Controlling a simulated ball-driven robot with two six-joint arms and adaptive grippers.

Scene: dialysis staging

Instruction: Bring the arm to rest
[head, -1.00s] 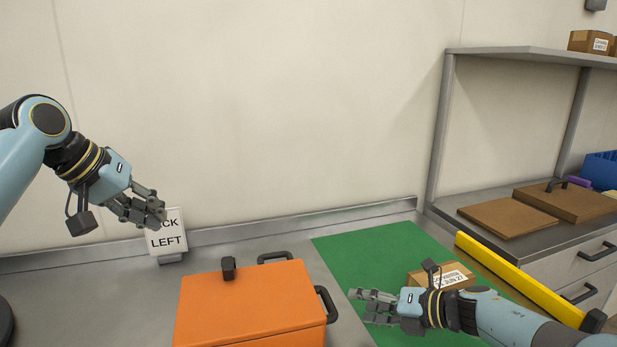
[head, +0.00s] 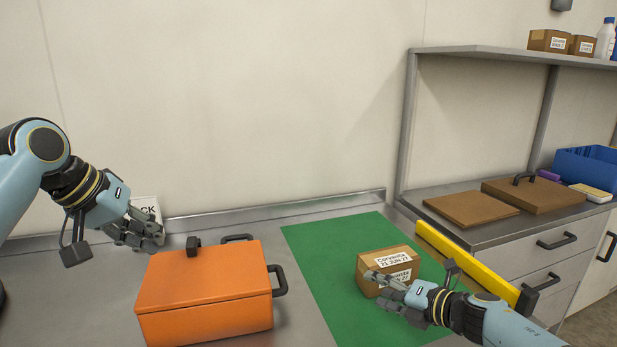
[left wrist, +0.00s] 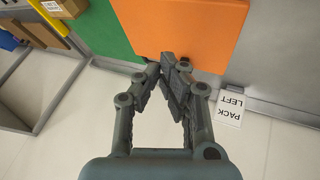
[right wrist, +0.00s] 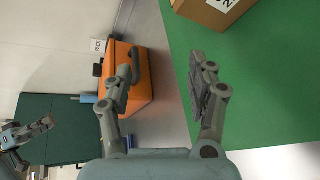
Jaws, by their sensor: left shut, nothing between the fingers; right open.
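My left gripper (head: 141,233) is raised at the left of the head view, in front of the "PACK LEFT" sign (head: 146,207), which it partly hides. Its fingers are together and empty, as the left wrist view (left wrist: 166,72) also shows. My right gripper (head: 378,283) is at the lower right, over the green mat (head: 318,262). Its fingers stand wide apart with nothing between them in the right wrist view (right wrist: 165,75). A labelled cardboard box (head: 369,262) on the mat is just behind the right gripper and partly hidden by it; I cannot tell whether they touch.
An orange lidded case (head: 205,280) with dark handles stands on the steel counter between my grippers. A yellow bar (head: 465,263) runs along the mat's right side. A shelf unit (head: 480,51) at the right holds boxes, brown boards (head: 470,210) and a blue bin (head: 585,165).

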